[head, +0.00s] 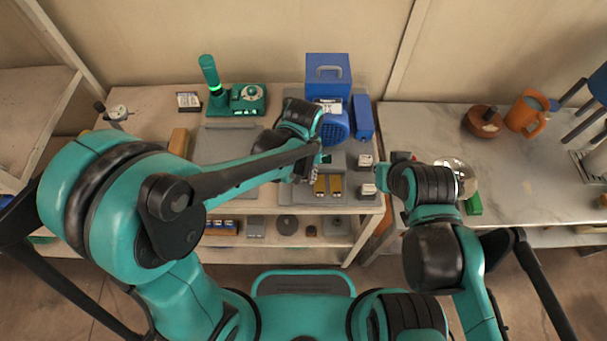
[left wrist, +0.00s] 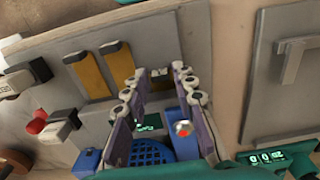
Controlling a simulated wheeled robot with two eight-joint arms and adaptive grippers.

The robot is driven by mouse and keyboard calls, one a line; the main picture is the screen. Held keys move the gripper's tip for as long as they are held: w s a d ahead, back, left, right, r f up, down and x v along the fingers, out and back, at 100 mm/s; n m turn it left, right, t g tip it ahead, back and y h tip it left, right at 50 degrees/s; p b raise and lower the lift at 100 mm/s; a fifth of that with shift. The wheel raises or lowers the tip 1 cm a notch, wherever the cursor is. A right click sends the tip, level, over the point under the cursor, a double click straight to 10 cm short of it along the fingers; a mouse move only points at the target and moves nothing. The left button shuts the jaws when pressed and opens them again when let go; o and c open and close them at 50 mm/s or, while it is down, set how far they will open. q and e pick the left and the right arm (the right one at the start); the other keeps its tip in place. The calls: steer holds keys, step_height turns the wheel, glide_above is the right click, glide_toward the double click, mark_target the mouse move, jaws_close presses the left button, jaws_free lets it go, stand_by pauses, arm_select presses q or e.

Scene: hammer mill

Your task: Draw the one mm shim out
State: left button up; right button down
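My left gripper (head: 308,172) reaches over the grey base plate (head: 295,196) in front of the blue motor (head: 334,126). In the left wrist view its two purple-padded fingers (left wrist: 157,80) stand apart. A small dark and shiny piece (left wrist: 161,73) shows between the fingertips; I cannot tell whether it is the one mm shim or whether the fingers touch it. Two yellow bars (head: 328,184) lie just right of the gripper, and they also show in the left wrist view (left wrist: 89,76). My right gripper (head: 381,178) is near the table's right edge, its fingers too small to read.
Small white-labelled blocks (head: 366,161) stand right of the bars. A blue box (head: 328,77) is behind the motor. A green gauge device (head: 248,98) is at the back left. The marble table (head: 430,125) on the right holds an orange mug (head: 526,111). A lower shelf holds several parts.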

mark_target(303, 198)
arm_select(q)
jaws_close()
steer(key=s, duration=0.5)
steer(key=shift+o, duration=1.2)
jaws_free()
step_height(303, 198, up, 12)
steer(key=a+t, duration=0.7)
steer(key=a, duration=1)
steer(key=shift+a+r, duration=0.35)
steer(key=shift+a, duration=0.05)
